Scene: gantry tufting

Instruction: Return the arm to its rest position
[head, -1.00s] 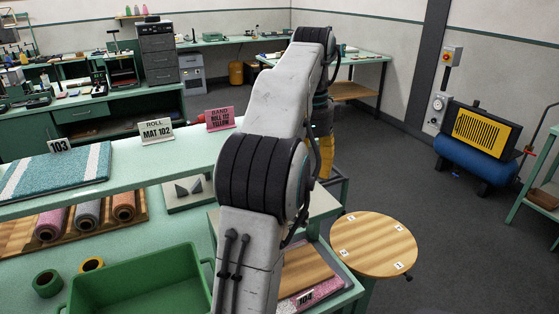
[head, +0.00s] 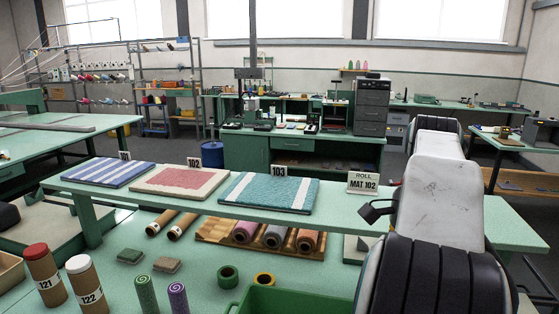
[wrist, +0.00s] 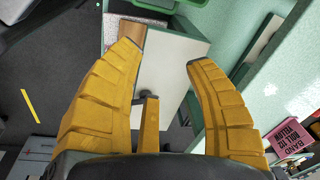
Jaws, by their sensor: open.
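In the head view only my white and black arm links show at the right. A black part near the "ROLL MAT 102" sign may be a gripper end or a joint; the fingers are not visible there.
A raised green shelf (head: 330,217) holds mats 101 (head: 108,173), 102 (head: 180,181) and 103 (head: 268,192). The ROLL MAT 102 sign (head: 363,183) stands at its right. Below are rolls (head: 275,237), tubes 121 (head: 45,277) and 122 (head: 86,285), and a green bin (head: 300,300). A pink sign (wrist: 288,138) is near the right finger.

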